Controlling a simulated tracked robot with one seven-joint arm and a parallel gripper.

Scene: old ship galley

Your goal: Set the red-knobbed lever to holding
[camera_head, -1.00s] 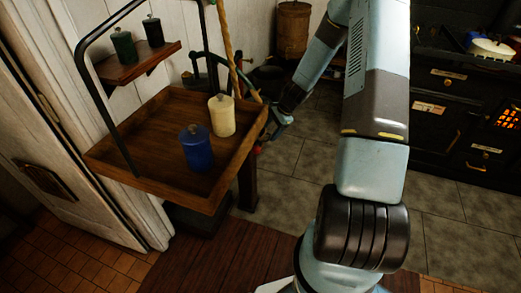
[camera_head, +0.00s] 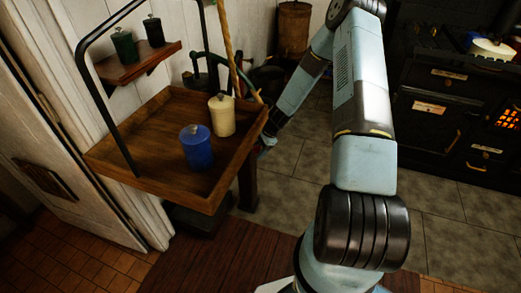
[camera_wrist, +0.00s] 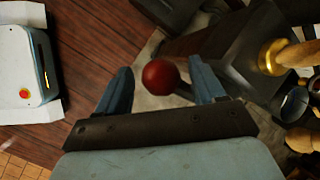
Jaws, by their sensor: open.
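The red knob (camera_wrist: 160,77) of the lever shows in the wrist view, a round ball between the two blue fingers of my gripper (camera_wrist: 160,68). The fingers are open, with a gap visible on each side of the knob. How deep the knob sits between them is hard to tell. A short dark part of the lever shows just right of the knob; the rest is hidden or dark. In the head view my gripper (camera_head: 265,146) is low beside the right edge of the wooden tray table, and the knob is hidden there. No position marking can be read.
The wooden tray table (camera_head: 140,178) holds a blue canister (camera_head: 197,148) and a cream canister (camera_head: 222,116). A small shelf (camera_head: 140,65) above carries two dark canisters. A black stove (camera_head: 440,130) stands at right. A brass collar (camera_wrist: 270,57) with a wooden handle is right of the knob.

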